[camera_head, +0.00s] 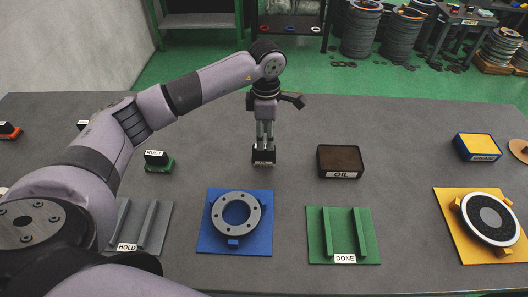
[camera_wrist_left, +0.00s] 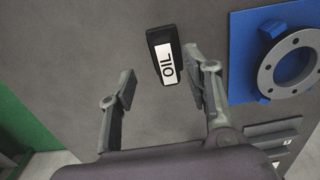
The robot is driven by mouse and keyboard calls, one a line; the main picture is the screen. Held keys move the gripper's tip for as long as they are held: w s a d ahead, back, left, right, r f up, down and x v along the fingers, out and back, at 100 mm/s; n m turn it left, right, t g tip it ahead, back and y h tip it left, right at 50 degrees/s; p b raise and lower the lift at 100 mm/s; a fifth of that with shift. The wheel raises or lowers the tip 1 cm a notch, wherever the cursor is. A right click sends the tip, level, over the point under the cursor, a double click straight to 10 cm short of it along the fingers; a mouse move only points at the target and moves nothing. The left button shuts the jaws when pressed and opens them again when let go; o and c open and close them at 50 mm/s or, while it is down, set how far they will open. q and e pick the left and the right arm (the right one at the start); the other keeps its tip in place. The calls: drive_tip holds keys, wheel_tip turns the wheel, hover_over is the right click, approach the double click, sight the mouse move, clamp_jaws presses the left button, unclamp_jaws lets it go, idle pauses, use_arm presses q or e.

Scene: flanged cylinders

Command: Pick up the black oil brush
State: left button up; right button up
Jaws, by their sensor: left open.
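The black oil brush (camera_head: 263,156) stands on the grey table behind the blue mat, in the middle of the head view. My left gripper (camera_head: 264,138) points down right over it, fingers apart. In the left wrist view the brush (camera_wrist_left: 164,56) shows its white OIL label, just beyond the fingertips of my open left gripper (camera_wrist_left: 158,88). The right-hand finger is close to the brush and the left-hand finger is farther off. I cannot tell whether either finger touches it. My right gripper is not in view.
A dark OIL tray (camera_head: 341,161) sits right of the brush. A green RUST brush (camera_head: 157,162) stands to the left. In front are a blue mat (camera_head: 206,242) with a flanged ring (camera_head: 235,213), and a green DONE fixture (camera_head: 317,252). The table behind the brush is clear.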

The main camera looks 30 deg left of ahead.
sight(264, 154)
use_arm(q)
drive_tip(key=shift+s+f, duration=0.1)
drive_tip(key=shift+f, duration=0.15)
drive_tip(key=f, duration=0.1)
drive_tip(key=f+p, duration=0.1)
drive_tip(key=f, duration=0.1)
drive_tip(key=f+p, duration=0.1)
drive_tip(key=shift+s+a+f, duration=0.1)
drive_tip(key=shift+s+f, duration=0.05)
drive_tip(key=shift+s, duration=0.2)
drive_tip(key=shift+f, duration=0.25)
drive_tip(key=shift+c, duration=0.5)
clamp_jaws()
